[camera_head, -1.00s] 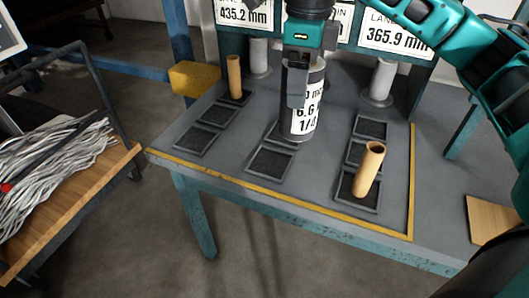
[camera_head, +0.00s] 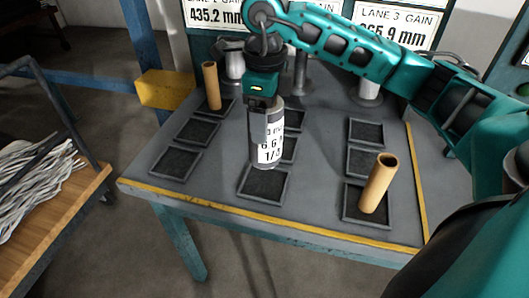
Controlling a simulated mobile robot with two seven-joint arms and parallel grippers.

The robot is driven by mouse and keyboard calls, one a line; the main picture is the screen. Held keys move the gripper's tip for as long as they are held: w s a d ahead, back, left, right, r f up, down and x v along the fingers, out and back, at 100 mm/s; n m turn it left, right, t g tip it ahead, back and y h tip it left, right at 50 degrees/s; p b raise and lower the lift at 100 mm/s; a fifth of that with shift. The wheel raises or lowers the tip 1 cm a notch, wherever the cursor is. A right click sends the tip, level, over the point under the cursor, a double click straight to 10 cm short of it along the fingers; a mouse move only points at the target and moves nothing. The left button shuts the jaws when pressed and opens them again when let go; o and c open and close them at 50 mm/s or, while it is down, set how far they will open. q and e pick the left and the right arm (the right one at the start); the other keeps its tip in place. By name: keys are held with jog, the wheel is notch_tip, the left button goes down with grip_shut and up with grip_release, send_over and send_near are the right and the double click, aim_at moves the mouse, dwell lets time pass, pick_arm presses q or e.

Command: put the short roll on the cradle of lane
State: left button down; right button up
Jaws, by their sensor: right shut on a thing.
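My right gripper (camera_head: 264,118) is shut on a grey roll (camera_head: 267,164) with a white printed label. The roll is upright, in the middle column of the table, just behind the front cradle (camera_head: 264,184). I cannot tell whether its base touches the table. It partly hides the middle cradle (camera_head: 289,149) of that column. The square dark cradles stand in three columns. A brown tube (camera_head: 211,86) stands on the back cradle of the left column. Another brown tube (camera_head: 379,184) stands on the front cradle (camera_head: 352,212) of the right column. My left gripper is not in view.
Lane signs (camera_head: 396,26) hang at the back, partly behind my right arm. Grey posts on round bases (camera_head: 369,88) stand below them. A yellow block (camera_head: 166,89) is at the table's left. A wooden cart (camera_head: 45,225) with pale strips stands further left.

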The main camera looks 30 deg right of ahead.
aim_at(265, 149)
notch_tip(265, 149, down, 8)
jog(key=shift+f, duration=0.2)
dwell(0.3)
jog(key=shift+f+b, duration=0.2)
jog(key=shift+b, duration=0.15)
jog(key=o, duration=1.3)
jog(key=shift+c, duration=0.2)
jog(key=shift+r, duration=0.15)
notch_tip(265, 149, up, 12)
jog(key=shift+r+p, duration=0.1)
jog(key=shift+p, duration=0.45)
